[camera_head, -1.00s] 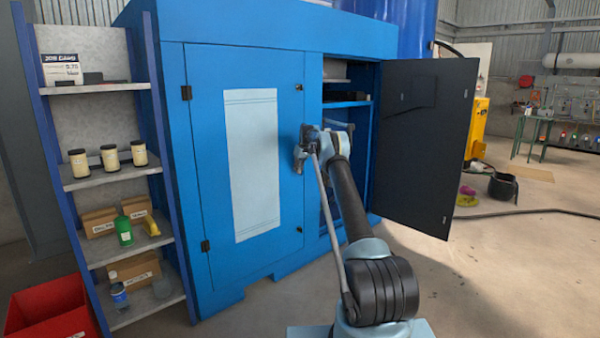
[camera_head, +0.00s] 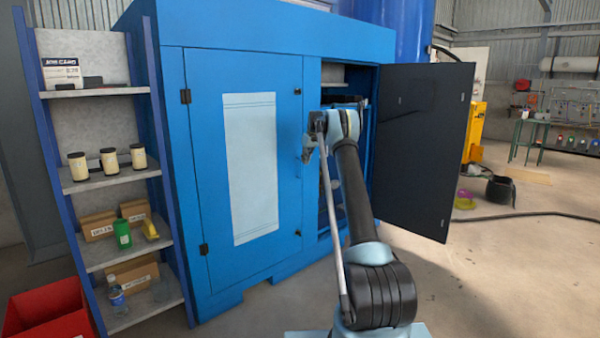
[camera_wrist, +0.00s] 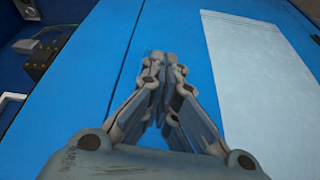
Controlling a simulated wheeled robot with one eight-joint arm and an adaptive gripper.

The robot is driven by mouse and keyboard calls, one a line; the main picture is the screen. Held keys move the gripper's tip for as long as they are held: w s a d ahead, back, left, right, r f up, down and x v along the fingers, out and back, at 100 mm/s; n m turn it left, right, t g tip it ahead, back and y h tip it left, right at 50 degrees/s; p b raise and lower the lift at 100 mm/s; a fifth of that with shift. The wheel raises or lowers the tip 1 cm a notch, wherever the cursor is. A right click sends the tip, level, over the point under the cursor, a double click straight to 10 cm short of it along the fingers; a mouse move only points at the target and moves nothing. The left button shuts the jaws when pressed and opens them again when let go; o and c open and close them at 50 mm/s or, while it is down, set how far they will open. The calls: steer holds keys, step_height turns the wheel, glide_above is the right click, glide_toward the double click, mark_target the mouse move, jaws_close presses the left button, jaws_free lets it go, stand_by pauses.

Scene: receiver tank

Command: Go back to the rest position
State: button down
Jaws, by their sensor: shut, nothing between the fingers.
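My gripper (camera_head: 308,155) is in front of the blue cabinet (camera_head: 208,200), near the edge between its closed left door and the open right bay. In the wrist view my gripper (camera_wrist: 161,62) has its two fingers together with nothing between them. Behind them is the blue cabinet face (camera_wrist: 110,60), with the pale panel (camera_wrist: 265,80) of the left door on the right. My arm reaches up from the bottom of the head view and partly hides the open bay.
The dark right door (camera_head: 422,150) stands open to the right. A black hose (camera_head: 530,215) lies on the floor at right. Floor at the right front is clear.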

steer(key=s+d+r+m, duration=0.1)
steer(key=s+d+r, duration=0.1)
steer(key=s+r, duration=0.9)
steer(key=s+d+r+m, duration=0.1)
steer(key=s+r, duration=0.3)
steer(key=s, duration=1.2)
steer(key=s+d+m+h, duration=0.1)
steer(key=s, duration=1.3)
steer(key=s+d+f+m+g, duration=0.1)
steer(key=s+f, duration=0.1)
steer(key=s, duration=1.2)
steer(key=s+d+f+m, duration=0.1)
steer(key=s+f, duration=0.9)
steer(key=s, duration=0.4)
steer(key=s+d+f+m+h, duration=0.1)
steer(key=s+f, duration=1)
steer(key=s, duration=0.4)
steer(key=shift+d, duration=0.35)
